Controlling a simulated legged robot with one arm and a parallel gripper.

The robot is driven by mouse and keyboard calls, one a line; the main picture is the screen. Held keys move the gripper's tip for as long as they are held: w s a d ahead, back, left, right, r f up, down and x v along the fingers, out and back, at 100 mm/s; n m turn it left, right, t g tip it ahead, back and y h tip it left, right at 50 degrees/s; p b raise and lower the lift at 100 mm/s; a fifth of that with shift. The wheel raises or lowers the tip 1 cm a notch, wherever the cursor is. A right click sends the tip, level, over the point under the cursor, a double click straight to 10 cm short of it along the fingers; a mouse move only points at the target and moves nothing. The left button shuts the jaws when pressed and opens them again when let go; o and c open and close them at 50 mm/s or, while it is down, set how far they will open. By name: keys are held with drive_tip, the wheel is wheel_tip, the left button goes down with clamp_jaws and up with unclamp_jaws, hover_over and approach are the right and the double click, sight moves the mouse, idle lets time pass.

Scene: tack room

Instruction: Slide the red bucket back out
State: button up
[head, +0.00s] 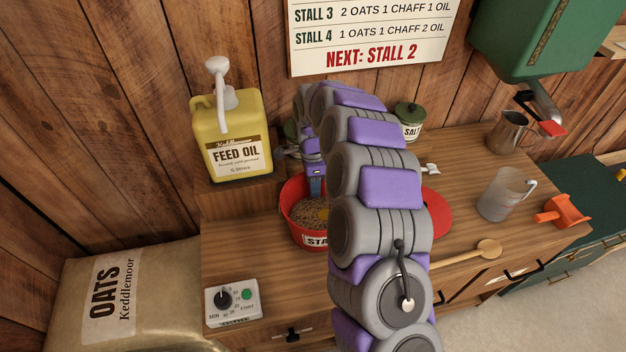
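The red bucket (288,212) stands on the wooden counter, right of the raised block under the feed oil jug. It holds brown grain with a yellowish patch, and its front label begins "STA"; my arm covers its right side. My arm arches over from the front and comes down at the back of the bucket. The end of my arm with my gripper (316,188) is at the bucket's back rim, partly behind my arm links. Its fingers are too small and hidden to tell whether they are open or touch the rim.
The yellow feed oil jug (232,140) with a white pump stands left. A timer box (233,303) is front left.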

drive_tip(key=shift+d, duration=0.1)
clamp_jaws()
idle(0.3)
